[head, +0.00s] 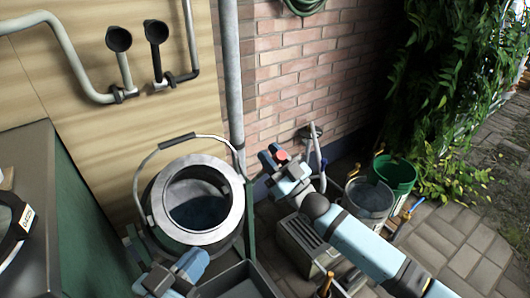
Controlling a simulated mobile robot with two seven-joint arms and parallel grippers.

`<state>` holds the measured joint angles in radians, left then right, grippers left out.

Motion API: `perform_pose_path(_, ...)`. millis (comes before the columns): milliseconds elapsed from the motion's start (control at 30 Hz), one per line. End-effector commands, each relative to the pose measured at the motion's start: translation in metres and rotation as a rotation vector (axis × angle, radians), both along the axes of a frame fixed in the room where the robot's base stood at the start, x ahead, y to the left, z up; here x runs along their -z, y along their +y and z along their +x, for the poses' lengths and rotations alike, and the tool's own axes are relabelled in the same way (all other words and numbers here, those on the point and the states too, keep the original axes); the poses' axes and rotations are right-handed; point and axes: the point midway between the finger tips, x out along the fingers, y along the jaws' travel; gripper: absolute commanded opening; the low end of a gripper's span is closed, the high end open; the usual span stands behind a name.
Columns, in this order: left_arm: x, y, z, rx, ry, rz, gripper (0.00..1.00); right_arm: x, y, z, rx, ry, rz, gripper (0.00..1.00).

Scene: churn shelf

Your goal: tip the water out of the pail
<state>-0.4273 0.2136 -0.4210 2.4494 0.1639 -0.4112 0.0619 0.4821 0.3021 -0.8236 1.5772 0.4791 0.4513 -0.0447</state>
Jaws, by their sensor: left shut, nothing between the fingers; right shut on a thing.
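A round metal pail (160,205) with a wide rim stands upright at the left of centre, with dark bluish water (200,212) inside. Its handle (178,140), with a dark grip, arches up behind the mouth. My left gripper (184,268) is shut and empty in front of the pail's lower side; whether it touches the pail I cannot tell. My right gripper (275,160) is to the right of the pail, near the brick wall. It is shut on a small red thing (283,156), mostly hidden by the fingers.
A wall tap (310,132) with a pale hose is behind my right arm. A grey bucket (368,198), a green bucket (398,172) and a slatted crate (300,247) stand to the right. A dark tray (235,282) is below the pail. Paving at right is open.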

Motion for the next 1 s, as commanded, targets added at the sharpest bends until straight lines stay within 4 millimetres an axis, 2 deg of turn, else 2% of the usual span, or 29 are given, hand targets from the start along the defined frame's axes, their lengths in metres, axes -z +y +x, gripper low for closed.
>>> perform_pose_path(167, 0.0070, -0.0005, -0.0001, 0.006, 0.018, 0.009, 0.00, 0.0048, -0.0025, -0.0044, -0.001, -0.022, 0.014, 0.00)
perform_pose_path(533, 0.0074, -0.0005, -0.0001, 0.007, 0.023, 0.011, 0.00, 0.0047, -0.0028, -0.0049, -0.001, -0.024, 0.015, 0.00)
perform_pose_path(567, 0.0074, -0.0005, -0.0001, 0.007, 0.023, 0.011, 0.00, 0.0046, -0.0028, -0.0049, -0.001, -0.024, 0.015, 0.31)
perform_pose_path(600, 0.0073, -0.0006, -0.0002, 0.007, 0.023, 0.011, 0.00, 0.0047, -0.0028, -0.0048, 0.000, -0.023, 0.015, 0.40)
perform_pose_path(667, 0.0073, -0.0006, -0.0002, 0.007, 0.023, 0.011, 0.00, 0.0044, -0.0028, -0.0048, 0.000, -0.024, 0.016, 0.52)
perform_pose_path(1000, 0.0052, -0.0004, 0.0000, 0.006, 0.019, 0.010, 0.00, 0.0060, -0.0055, -0.0067, 0.000, -0.023, 0.015, 0.52)
